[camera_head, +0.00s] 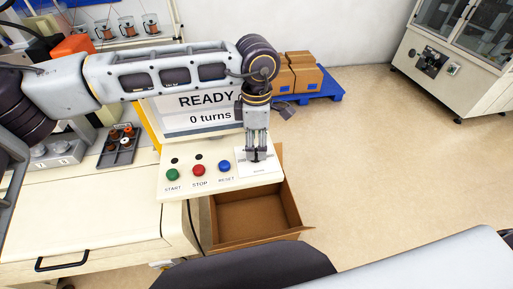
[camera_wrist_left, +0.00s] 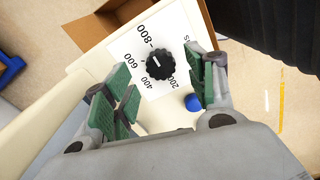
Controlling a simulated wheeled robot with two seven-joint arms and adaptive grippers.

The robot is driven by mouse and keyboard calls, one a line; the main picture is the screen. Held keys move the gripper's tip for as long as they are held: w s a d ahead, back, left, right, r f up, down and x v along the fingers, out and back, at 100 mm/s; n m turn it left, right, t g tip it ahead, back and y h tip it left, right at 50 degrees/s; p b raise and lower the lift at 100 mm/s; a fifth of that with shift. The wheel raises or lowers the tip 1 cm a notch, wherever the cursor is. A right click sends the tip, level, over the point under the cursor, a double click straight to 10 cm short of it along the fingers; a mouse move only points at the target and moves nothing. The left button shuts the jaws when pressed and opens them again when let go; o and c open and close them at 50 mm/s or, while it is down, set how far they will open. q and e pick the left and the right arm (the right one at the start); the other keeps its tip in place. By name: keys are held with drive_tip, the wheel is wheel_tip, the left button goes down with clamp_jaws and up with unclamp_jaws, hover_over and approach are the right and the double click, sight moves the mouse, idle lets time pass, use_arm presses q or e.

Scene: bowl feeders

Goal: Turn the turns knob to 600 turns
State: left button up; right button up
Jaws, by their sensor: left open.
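The black ribbed turns knob (camera_wrist_left: 160,66) sits on a white dial plate (camera_wrist_left: 125,47) printed with 200, 400, 600 and 800. A small pale mark shows on the knob, but I cannot tell exactly which number it points at. My left gripper (camera_head: 257,157) points down over the right end of the control panel (camera_head: 218,187). In the left wrist view, its green-padded fingers (camera_wrist_left: 165,88) are open, one to each side of the knob's area, with no contact visible. In the head view the gripper mostly hides the knob. The display (camera_head: 208,108) reads READY and 0 turns.
START (camera_head: 173,174), STOP (camera_head: 198,170) and RESET (camera_head: 224,166) buttons sit left of the dial. The blue button also shows in the left wrist view (camera_wrist_left: 192,102). An open cardboard box (camera_head: 250,215) stands below the panel.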

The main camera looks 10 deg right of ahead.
sight(257, 152)
use_arm(q)
drive_tip(key=shift+f+p, duration=0.3)
drive_tip(key=shift+f, duration=1.55)
drive_tip(key=shift+c, duration=0.5)
drive_tip(key=c, duration=0.9)
